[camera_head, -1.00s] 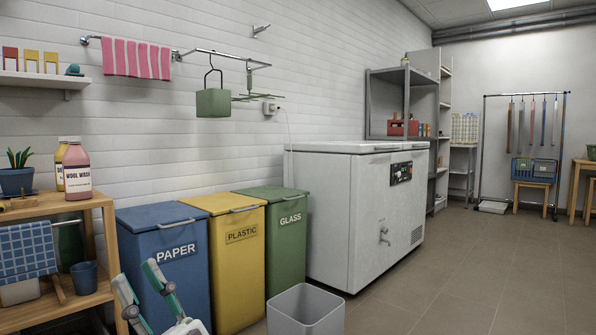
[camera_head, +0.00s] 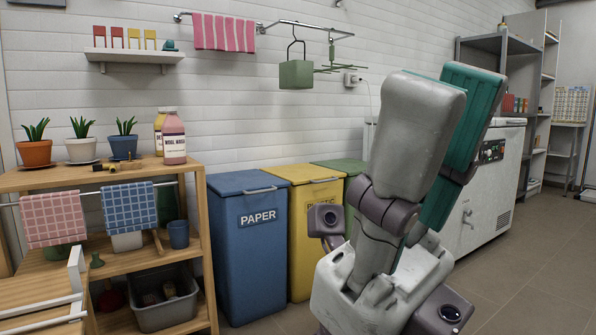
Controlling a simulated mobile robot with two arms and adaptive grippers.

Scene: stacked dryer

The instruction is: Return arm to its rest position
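My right gripper (camera_head: 448,82) fills the middle right of the head view, close to the camera, with its fingers pointing up. Its fingers have grey backs and teal pads. The inner pad of the farther finger shows past the nearer one, so they look apart. I see nothing held between them. The gripper hides part of the white chest unit (camera_head: 487,205) and of the green bin (camera_head: 340,165). My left gripper is not in view.
A blue paper bin (camera_head: 250,250) and a yellow bin (camera_head: 300,235) stand left of the gripper. A wooden shelf (camera_head: 195,225) with plants, bottles and cloths is at far left. Floor (camera_head: 540,265) is clear at right.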

